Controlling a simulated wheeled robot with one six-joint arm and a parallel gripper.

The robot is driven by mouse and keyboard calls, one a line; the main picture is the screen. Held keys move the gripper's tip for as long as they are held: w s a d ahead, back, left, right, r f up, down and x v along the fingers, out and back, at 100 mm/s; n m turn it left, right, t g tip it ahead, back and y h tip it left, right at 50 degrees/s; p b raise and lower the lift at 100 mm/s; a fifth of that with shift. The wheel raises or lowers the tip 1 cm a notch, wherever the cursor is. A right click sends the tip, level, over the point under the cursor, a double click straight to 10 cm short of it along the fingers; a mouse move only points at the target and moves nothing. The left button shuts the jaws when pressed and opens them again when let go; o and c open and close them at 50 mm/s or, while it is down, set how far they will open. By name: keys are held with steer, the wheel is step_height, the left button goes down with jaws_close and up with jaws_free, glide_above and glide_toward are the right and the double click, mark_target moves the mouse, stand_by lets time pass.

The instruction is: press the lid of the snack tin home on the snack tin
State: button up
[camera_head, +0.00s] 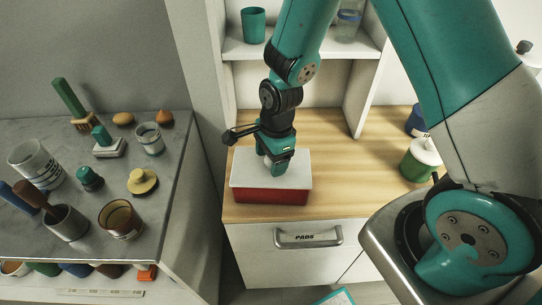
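The snack tin (270,197) appears to be the red box at the front of the wooden counter. Its pale grey-white lid (245,168) lies flat over the top and looks about level. I cannot tell whether the lid is fully seated. My gripper (277,168) points down over the middle of the lid, slightly right of centre. Its teal fingers look closed together with nothing between them. The fingertips are at or very near the lid surface; contact is not certain. The gripper hides part of the lid's back half.
A green canister (420,162) with a white lid and a blue container (416,120) stand at the counter's right. A shelf with a teal cup (253,26) is behind. A drawer (300,258) labelled PADS is below. The grey counter (110,232) at left holds cups and brushes.

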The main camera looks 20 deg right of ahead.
step_height(320, 180, up, 17)
steer(key=d+b, duration=0.1)
steer(key=d, duration=0.1)
steer(key=shift+r, duration=0.2)
steer(key=s+a+r+n+y, duration=0.1)
steer(key=s+a+r+n, duration=0.2)
steer(key=s+n, duration=0.5)
steer(key=s+a+r+n+y, duration=0.1)
steer(key=s+a+r+n, duration=0.2)
steer(key=s+n, duration=0.6)
steer(key=n, duration=0.7)
steer(key=shift+a+r+y, duration=0.15)
steer(key=shift+a+y, duration=0.1)
steer(key=shift+y, duration=0.15)
